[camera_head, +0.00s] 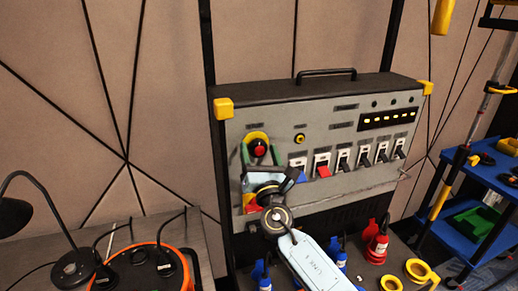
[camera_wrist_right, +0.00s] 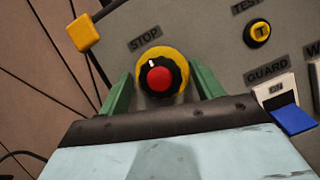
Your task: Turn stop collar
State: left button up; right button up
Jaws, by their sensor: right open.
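The stop collar is a black knurled ring around a red button, on a yellow backing, at the left of the grey panel. In the head view the stop collar (camera_head: 258,147) shows just above my right gripper (camera_head: 260,160). In the right wrist view the stop collar (camera_wrist_right: 177,64) has a small white mark at its upper left, under the label STOP. The green fingers of my right gripper (camera_wrist_right: 162,88) are spread, one on either side of the collar. I cannot tell whether they touch it. My wrist hides the panel below. My left gripper is not in view.
A row of switches (camera_head: 345,158) runs right of the collar, including a GUARD switch with a blue part (camera_wrist_right: 293,119). A yellow TEST button (camera_head: 299,138) sits above. Yellow corner blocks (camera_head: 223,108) edge the panel. Red and blue plugs and yellow rings (camera_head: 419,269) stand below.

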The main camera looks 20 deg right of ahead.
jog(key=shift+w+r, duration=0.2)
jog(key=shift+w, duration=0.3)
jog(key=c, duration=1)
jog(key=shift+m, duration=0.5)
jog(key=m+h, duration=0.1)
jog(key=m, duration=0.1)
jog(key=m+g+h+b, duration=0.1)
jog(key=m, duration=0.1)
jog(key=shift+m+h, duration=0.3)
jog(key=shift+m, duration=0.1)
jog(key=shift+s+m+g+h, duration=0.1)
jog(key=shift+m+g+h, duration=0.35)
jog(key=shift+m, duration=0.85)
jog(key=shift+m+g+h, duration=0.45)
jog(key=shift+m, duration=0.85)
